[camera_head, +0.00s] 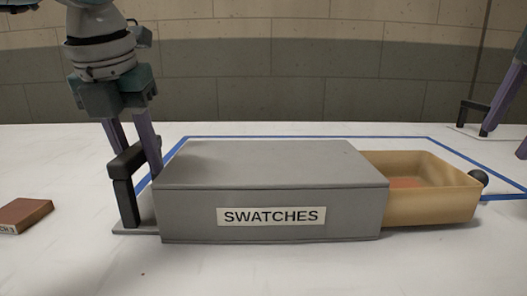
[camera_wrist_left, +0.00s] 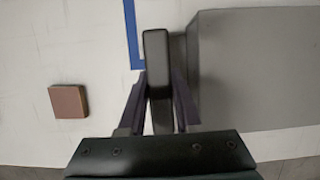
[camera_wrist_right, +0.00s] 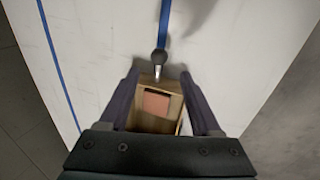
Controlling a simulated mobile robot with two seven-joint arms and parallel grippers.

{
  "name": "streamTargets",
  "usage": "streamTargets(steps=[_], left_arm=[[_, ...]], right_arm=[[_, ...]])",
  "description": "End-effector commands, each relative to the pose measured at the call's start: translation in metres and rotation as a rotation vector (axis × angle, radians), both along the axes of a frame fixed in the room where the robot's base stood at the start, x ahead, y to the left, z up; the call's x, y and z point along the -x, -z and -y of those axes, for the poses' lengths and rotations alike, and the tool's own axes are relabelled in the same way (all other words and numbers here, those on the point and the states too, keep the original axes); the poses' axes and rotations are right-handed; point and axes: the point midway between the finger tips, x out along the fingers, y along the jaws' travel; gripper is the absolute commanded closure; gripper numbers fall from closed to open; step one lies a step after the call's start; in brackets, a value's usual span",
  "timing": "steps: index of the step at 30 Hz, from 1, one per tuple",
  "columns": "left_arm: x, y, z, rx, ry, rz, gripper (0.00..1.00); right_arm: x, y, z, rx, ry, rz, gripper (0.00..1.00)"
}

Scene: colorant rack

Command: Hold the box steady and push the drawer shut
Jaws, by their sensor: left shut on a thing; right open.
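The grey box (camera_head: 270,165) labelled SWATCHES stands on the table. Its tan drawer (camera_head: 430,207) sticks out at the right end, open, with a reddish swatch (camera_head: 407,183) inside. A dark round knob (camera_head: 478,178) is on the drawer's outer end. My left gripper (camera_head: 140,172) is shut on the black upright handle (camera_wrist_left: 156,55) at the box's left end.
A brown swatch block (camera_head: 22,215) lies on the table at the left; it also shows in the left wrist view (camera_wrist_left: 69,102). Blue tape (camera_head: 300,137) outlines an area around the box. A dark bracket-like shape (camera_head: 474,104) is at the far right. The front table is clear.

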Motion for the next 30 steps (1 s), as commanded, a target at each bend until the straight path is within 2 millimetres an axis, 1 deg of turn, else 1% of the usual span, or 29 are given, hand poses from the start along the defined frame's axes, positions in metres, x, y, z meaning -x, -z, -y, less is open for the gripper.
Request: streamTargets(steps=[2,5,15,18,24,30], left_arm=[[0.0,0.0,0.0,-0.001,-0.001,0.001,1.0],[0.0,0.0,0.0,-0.001,-0.001,0.001,1.0],[0.0,0.0,0.0,-0.001,-0.001,0.001,1.0],[0.0,0.0,0.0,-0.001,-0.001,0.001,1.0],[0.0,0.0,0.0,-0.001,-0.001,0.001,1.0],[0.0,0.0,0.0,-0.001,-0.001,0.001,1.0]], right_arm=[[-0.002,0.002,-0.001,0.004,0.014,0.002,0.35],[-0.005,0.011,-0.001,0.002,0.016,0.001,0.35],[-0.019,0.06,-0.002,0.001,0.015,-0.001,0.35],[-0.023,0.072,-0.002,0.001,0.014,0.0,0.35],[-0.027,0.085,-0.001,0.002,0.013,0.001,0.35],[-0.028,0.087,-0.001,0.002,0.013,0.002,0.35]])
